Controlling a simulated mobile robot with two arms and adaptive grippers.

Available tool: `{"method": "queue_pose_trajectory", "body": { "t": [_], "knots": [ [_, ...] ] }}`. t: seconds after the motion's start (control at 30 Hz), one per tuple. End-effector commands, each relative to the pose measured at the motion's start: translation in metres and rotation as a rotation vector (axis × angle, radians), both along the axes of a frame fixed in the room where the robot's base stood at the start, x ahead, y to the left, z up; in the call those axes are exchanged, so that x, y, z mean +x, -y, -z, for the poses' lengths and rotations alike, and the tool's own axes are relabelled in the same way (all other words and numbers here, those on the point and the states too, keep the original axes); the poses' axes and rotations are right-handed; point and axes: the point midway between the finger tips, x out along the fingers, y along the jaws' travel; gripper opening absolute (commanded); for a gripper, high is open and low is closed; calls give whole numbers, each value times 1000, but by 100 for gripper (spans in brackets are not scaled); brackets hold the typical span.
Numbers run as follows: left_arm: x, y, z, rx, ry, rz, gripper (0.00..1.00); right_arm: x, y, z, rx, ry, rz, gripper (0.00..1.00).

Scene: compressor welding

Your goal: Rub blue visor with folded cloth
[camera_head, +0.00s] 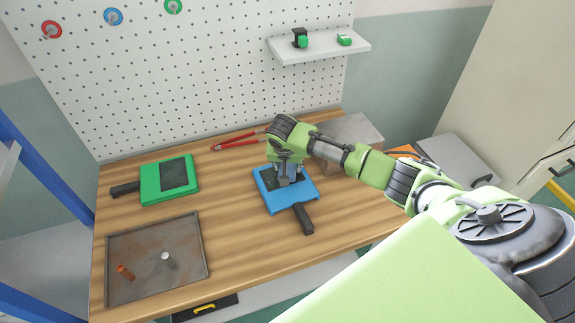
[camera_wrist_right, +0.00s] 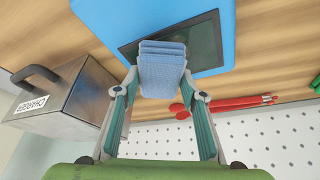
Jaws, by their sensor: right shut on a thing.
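The blue visor (camera_head: 277,206) lies on the wooden workbench with its dark window facing up and its black handle toward the front. It also shows at the top of the right wrist view (camera_wrist_right: 104,22). My right gripper (camera_head: 287,178) is over the visor's window. In the right wrist view it is shut on the folded cloth (camera_wrist_right: 162,70), a light blue stack of layers. The cloth is over the edge of the dark window; I cannot tell whether it touches. My left gripper is not in view.
A green visor (camera_head: 150,191) lies left on the workbench (camera_head: 235,230), behind a metal tray (camera_head: 208,250) with small parts. Red-handled pliers (camera_head: 236,143) lie at the back. A metal box marked CHARGER (camera_wrist_right: 62,100) stands beside my right gripper. A shelf (camera_head: 335,50) hangs above.

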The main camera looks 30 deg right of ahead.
Motion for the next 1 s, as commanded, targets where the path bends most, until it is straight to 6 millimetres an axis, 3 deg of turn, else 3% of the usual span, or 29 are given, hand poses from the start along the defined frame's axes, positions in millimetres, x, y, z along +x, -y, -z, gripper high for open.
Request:
{"method": "queue_pose_trajectory", "body": {
  "t": [0.1,0.33,0.57,1.0],
  "knots": [
    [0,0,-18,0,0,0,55,0,0,-17,1,1,1,17],
    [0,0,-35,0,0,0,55,1,0,-38,0,1,0,17],
    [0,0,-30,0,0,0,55,1,0,-53,0,3,-1,17],
    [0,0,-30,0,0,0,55,1,0,-60,0,2,1,17]
  ]
}}
